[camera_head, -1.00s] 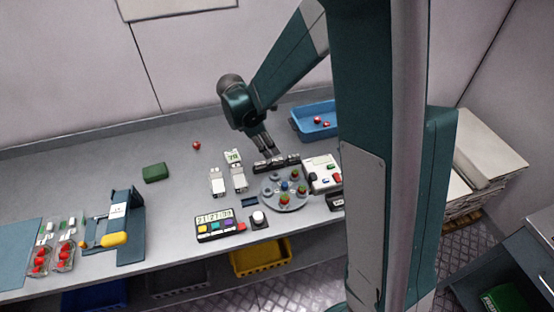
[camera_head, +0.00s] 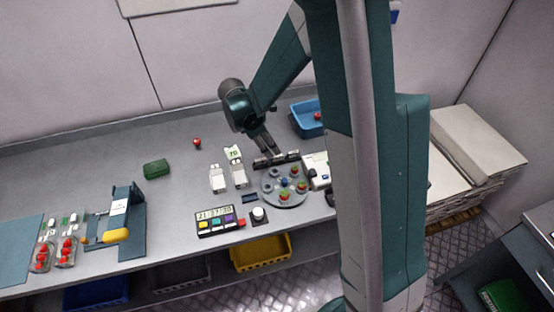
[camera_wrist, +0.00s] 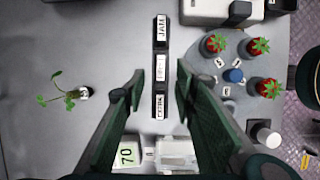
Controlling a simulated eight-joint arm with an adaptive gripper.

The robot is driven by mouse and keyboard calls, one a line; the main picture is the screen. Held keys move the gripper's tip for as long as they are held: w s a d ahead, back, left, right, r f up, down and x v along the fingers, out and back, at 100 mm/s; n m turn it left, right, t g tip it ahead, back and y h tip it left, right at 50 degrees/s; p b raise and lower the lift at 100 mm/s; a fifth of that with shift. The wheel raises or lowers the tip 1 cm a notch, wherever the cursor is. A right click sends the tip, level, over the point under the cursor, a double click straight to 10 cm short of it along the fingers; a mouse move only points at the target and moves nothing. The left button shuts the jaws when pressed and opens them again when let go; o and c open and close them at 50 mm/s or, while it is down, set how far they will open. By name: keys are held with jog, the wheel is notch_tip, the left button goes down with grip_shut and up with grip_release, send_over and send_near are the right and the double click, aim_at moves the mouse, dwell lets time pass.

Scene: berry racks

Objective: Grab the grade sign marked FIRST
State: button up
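A row of black blocks with white labels stands on the bench in the wrist view. The labels seem to read JAM (camera_wrist: 161,27), FIRST (camera_wrist: 160,67) and EXTRA (camera_wrist: 160,105). The FIRST sign is the middle one. My gripper (camera_wrist: 160,84) is open and empty, with one finger on each side of the row at about the FIRST and EXTRA signs. I see a gap on both sides and no contact. In the head view the dark sign row (camera_head: 277,160) lies just below my gripper (camera_head: 270,150), its labels too small to read.
A round grey turntable (camera_head: 287,200) with several berries stands close to the row. A white device (camera_head: 317,170), two pale units (camera_head: 217,179) and a keypad display (camera_head: 216,221) are nearby. A blue tray (camera_head: 306,128) is behind. A small green plant (camera_wrist: 60,90) shows left in the wrist view.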

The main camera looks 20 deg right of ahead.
aim_at(277, 159)
jog(key=shift+f, duration=0.15)
jog(key=shift+x, duration=2.55)
jog(key=shift+d, duration=0.1)
jog(key=c, duration=0.9)
